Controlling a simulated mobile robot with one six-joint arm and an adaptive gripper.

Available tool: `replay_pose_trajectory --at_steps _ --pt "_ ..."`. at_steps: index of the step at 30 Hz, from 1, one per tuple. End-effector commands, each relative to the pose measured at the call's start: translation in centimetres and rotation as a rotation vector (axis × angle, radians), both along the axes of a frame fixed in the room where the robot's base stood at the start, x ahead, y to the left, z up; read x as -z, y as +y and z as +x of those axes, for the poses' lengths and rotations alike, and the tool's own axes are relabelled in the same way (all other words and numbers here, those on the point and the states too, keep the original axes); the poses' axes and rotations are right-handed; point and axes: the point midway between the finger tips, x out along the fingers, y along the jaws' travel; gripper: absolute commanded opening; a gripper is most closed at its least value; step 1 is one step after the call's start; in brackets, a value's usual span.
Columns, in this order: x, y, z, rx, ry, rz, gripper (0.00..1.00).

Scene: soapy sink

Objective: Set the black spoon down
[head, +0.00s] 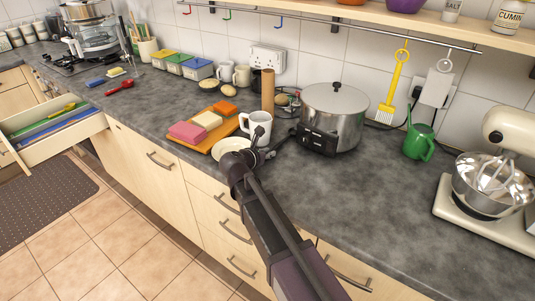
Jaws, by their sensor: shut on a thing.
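My gripper (262,147) is over the counter, between the white bowl and the steel pot. It is shut on a slim dark thing, the black spoon (281,141), which points off to the right toward the pot. The spoon is small and dark against my dark gripper, so its full outline and whether it touches the counter cannot be told. My arm hides part of the counter below.
A white bowl (226,149), a white mug (248,123) and an orange board (182,139) with blocks crowd the left. A steel pot (335,106) on a black base stands right. Bare counter (380,190) lies before the green watering can (419,141) and mixer (492,185).

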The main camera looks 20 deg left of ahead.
Motion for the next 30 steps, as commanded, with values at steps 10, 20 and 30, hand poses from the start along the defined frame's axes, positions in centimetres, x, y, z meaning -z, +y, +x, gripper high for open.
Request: replay_pose_trajectory --at_steps 10,20,30 --pt "0.2 0.46 -0.21 -0.005 0.0 0.0 0.0" --pt "0.2 0.52 -0.24 -0.006 0.0 0.0 0.57" --pt "0.0 0.58 -0.27 -0.008 0.0 0.0 0.57"
